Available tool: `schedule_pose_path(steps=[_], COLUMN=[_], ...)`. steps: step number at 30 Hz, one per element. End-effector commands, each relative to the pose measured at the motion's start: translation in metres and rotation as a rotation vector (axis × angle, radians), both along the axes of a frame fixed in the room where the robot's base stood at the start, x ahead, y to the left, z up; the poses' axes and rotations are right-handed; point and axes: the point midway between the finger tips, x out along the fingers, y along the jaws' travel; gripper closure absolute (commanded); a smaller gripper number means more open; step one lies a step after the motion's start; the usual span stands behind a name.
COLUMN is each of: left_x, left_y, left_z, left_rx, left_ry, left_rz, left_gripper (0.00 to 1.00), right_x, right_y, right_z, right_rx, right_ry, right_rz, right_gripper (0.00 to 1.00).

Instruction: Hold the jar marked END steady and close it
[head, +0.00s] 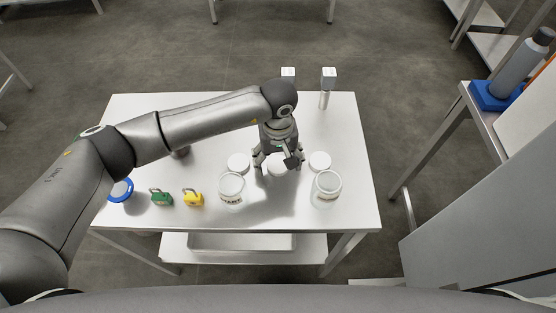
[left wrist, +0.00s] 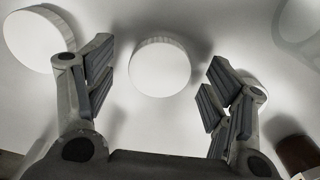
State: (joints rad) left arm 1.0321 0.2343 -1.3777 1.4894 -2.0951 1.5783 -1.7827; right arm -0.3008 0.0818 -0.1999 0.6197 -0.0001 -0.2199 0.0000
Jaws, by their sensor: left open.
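Two clear open-topped glass jars stand near the table's front edge in the head view: one left of centre (head: 232,190) and one on the right (head: 326,190). Each has a small label, too small for me to read surely, so I cannot tell which is END. Three round white lids lie behind them: left (head: 238,163), middle (head: 277,169) and right (head: 319,162). My left gripper (head: 277,162) points down over the middle lid, open. In the left wrist view the middle lid (left wrist: 160,68) lies beyond and between its spread fingers (left wrist: 155,95), apart from both. My right gripper is out of view.
A green padlock (head: 162,198), a yellow padlock (head: 194,198) and a blue ring-shaped item (head: 121,190) lie on the table's left part. Two posts with white tops (head: 288,73) (head: 328,79) stand at the back. The table's right side (head: 358,150) is clear.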

Motion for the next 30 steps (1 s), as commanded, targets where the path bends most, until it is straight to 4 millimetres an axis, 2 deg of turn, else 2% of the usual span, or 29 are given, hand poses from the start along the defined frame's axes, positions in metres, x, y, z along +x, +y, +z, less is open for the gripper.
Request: schedule_pose_path(steps=[11,19,30], left_x=[0.0002,0.0002,0.0003], left_y=[0.0000,0.0001,0.0001], left_z=[-0.0021,-0.0019,-0.0014], left_rx=[0.000,0.000,0.000], left_ry=[-0.001,-0.001,-0.001], left_rz=[-0.001,0.000,0.000], left_gripper=[0.26,0.57,0.57], right_x=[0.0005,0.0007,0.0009], right_y=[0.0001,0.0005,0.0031], right_z=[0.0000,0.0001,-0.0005], right_rx=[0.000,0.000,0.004], right_ry=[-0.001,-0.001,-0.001], right_rz=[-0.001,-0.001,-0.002], right_gripper=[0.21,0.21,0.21])
